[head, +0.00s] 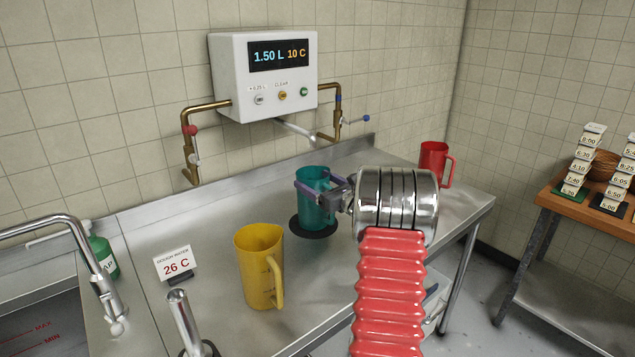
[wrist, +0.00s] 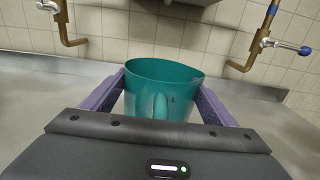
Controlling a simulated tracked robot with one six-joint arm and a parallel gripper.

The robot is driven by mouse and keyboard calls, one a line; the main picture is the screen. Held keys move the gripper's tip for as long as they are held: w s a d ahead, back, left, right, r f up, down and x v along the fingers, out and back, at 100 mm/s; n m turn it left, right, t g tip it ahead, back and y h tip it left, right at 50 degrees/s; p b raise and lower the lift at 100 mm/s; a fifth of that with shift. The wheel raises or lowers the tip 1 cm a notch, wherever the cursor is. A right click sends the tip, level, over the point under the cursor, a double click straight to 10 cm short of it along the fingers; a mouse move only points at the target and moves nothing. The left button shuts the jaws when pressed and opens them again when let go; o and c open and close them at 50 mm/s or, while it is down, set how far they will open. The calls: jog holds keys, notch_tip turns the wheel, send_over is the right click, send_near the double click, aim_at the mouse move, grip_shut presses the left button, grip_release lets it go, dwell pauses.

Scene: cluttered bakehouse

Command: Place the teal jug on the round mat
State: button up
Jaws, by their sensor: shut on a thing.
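The teal jug (head: 312,203) is upright at the round dark mat (head: 312,230) on the steel counter, below the wall dispenser. Its base appears over the mat; I cannot tell whether it touches it or hangs slightly above. My gripper (head: 318,186) is shut on the jug, with a purple finger on each side of its body. In the wrist view the teal jug (wrist: 162,88) sits between the two fingers, its handle facing my wrist. The jug's lower part is hidden there, and the mat does not show.
A yellow jug (head: 258,265) stands nearer on the counter, left of my arm. A red jug (head: 434,163) stands at the back right. The dispenser (head: 264,75) has a spout (head: 295,130) above the teal jug. A sign (head: 173,264) reads 26 C. A sink tap (head: 75,240) is at left.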

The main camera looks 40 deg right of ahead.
jog(key=o, duration=1.5)
jog(key=shift+f, duration=0.1)
jog(key=shift+c, duration=0.2)
jog(key=shift+s, duration=0.1)
jog(key=s+a, duration=0.1)
jog(key=s, duration=1)
jog(key=shift+s+a, duration=0.2)
jog(key=shift+s, duration=0.2)
jog(key=shift+s, duration=0.1)
